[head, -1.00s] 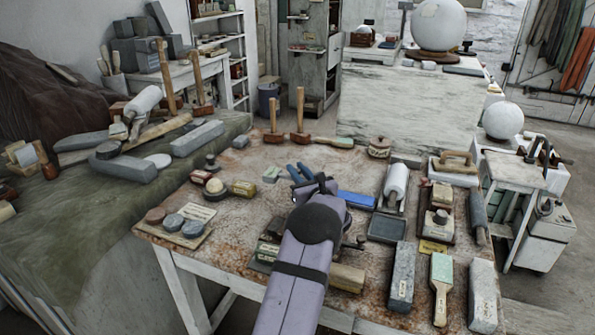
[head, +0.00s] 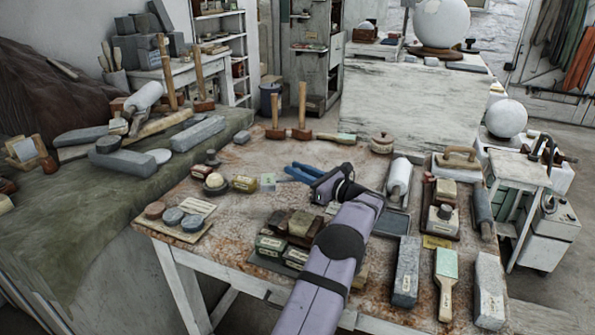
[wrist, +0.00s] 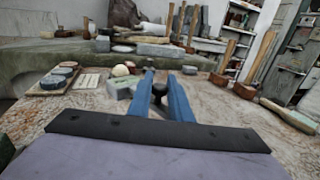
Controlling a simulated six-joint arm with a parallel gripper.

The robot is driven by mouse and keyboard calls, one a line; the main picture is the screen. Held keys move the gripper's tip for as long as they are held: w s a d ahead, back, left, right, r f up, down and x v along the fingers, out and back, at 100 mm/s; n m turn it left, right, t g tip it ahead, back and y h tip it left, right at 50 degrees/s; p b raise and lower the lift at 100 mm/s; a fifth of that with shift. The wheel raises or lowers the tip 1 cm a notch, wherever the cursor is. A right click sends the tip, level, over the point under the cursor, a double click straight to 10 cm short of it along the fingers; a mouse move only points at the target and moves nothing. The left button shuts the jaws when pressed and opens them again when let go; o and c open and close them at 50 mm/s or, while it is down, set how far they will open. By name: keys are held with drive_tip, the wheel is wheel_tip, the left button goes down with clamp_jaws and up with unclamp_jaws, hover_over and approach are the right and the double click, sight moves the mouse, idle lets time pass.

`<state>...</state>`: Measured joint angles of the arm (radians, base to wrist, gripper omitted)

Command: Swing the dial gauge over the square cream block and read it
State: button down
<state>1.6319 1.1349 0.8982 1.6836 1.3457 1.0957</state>
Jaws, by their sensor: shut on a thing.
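My gripper (head: 290,172) has blue fingers and reaches left over the middle of the brown table. In the wrist view my gripper (wrist: 160,76) is shut on a small dark knobbed piece (wrist: 158,91). No dial face shows, so I cannot tell whether this piece is the dial gauge. A small pale block (head: 267,182) stands just left of the fingertips in the head view. A cream block (head: 445,193) sits on a wooden base at the right. I cannot tell which one is the square cream block of the task.
A board with round grey and brown pieces (head: 172,214) lies at the left. Dark labelled blocks (head: 271,243) stand beside my forearm. Two mallets (head: 302,132) stand at the back. Grey stone bars (head: 406,270) and a brush (head: 446,285) line the front right.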

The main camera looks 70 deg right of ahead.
drive_tip(key=shift+s+a+n+y, duration=0.15)
drive_tip(key=shift+n+y, duration=0.15)
drive_tip(key=shift+y, duration=0.2)
drive_tip(key=c, duration=1.7)
unclamp_jaws()
drive_tip(key=shift+r, duration=0.1)
drive_tip(key=shift+o, duration=0.2)
drive_tip(key=b+v, duration=0.1)
drive_tip(key=v, duration=0.6)
drive_tip(key=shift+b, duration=0.3)
drive_tip(key=shift+s, duration=0.1)
